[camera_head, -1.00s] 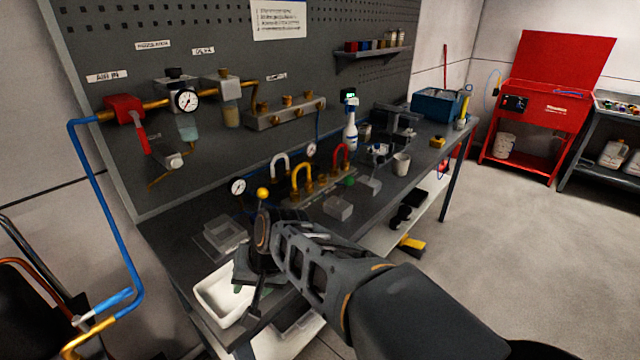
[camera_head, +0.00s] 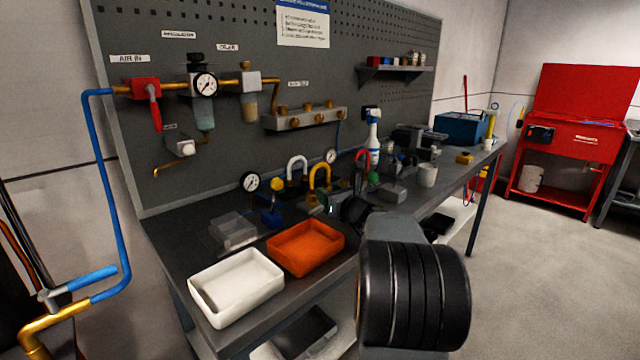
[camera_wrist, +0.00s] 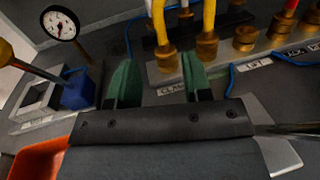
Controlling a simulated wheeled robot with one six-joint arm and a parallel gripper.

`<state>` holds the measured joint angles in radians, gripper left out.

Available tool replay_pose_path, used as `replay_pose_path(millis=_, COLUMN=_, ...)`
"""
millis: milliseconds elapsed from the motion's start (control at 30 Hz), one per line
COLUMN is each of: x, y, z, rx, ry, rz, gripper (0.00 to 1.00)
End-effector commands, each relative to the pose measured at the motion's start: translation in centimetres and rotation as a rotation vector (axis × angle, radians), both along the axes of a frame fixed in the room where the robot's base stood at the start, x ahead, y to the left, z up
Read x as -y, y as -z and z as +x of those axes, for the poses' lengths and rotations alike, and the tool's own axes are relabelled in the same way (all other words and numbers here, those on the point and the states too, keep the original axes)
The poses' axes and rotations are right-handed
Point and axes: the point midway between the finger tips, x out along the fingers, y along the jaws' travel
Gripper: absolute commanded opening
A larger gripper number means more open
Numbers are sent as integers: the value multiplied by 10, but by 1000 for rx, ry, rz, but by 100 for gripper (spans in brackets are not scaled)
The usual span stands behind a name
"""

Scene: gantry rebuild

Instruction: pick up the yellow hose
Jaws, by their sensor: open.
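The yellow hose (camera_head: 319,173) is an upright loop on the bench, between a white loop and a red one. In the wrist view its two yellow legs (camera_wrist: 208,20) rise from brass fittings on a labelled manifold (camera_wrist: 228,70); its top is out of that view. My gripper (camera_wrist: 158,78) is open, with two dark green fingers apart and nothing held between them. The fingers point towards the fittings, below the hose loop. In the head view my arm hides most of the gripper, which is just right of the hose's foot.
A white tray (camera_head: 236,309) and an orange tray (camera_head: 305,262) stand at the bench front. A dial gauge (camera_head: 250,181) and a blue block (camera_head: 271,217) with a yellow knob are left of the hoses.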

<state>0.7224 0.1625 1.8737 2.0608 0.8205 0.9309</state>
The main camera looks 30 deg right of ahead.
Motion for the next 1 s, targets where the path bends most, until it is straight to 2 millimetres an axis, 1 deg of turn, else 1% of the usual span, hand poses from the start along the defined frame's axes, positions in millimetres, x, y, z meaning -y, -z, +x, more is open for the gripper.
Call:
replay_pose_path(millis=33, x=-1, y=1, z=11, rx=-1, ry=-3, rz=2, gripper=45)
replay_pose_path(millis=100, x=-1, y=0, z=24, rx=-1, ry=-4, rz=0, gripper=45)
replay_pose_path(millis=300, x=0, y=0, z=52, rx=-2, ry=-3, rz=-1, gripper=45)
replay_pose_path(millis=567, x=0, y=0, z=67, rx=-2, ry=-3, rz=-2, gripper=45)
replay_pose_path(millis=833, x=2, y=-1, z=102, rx=-2, ry=-4, rz=-2, gripper=45)
replay_pose_path(millis=1000, x=3, y=-1, z=114, rx=-2, ry=-3, rz=-3, gripper=45)
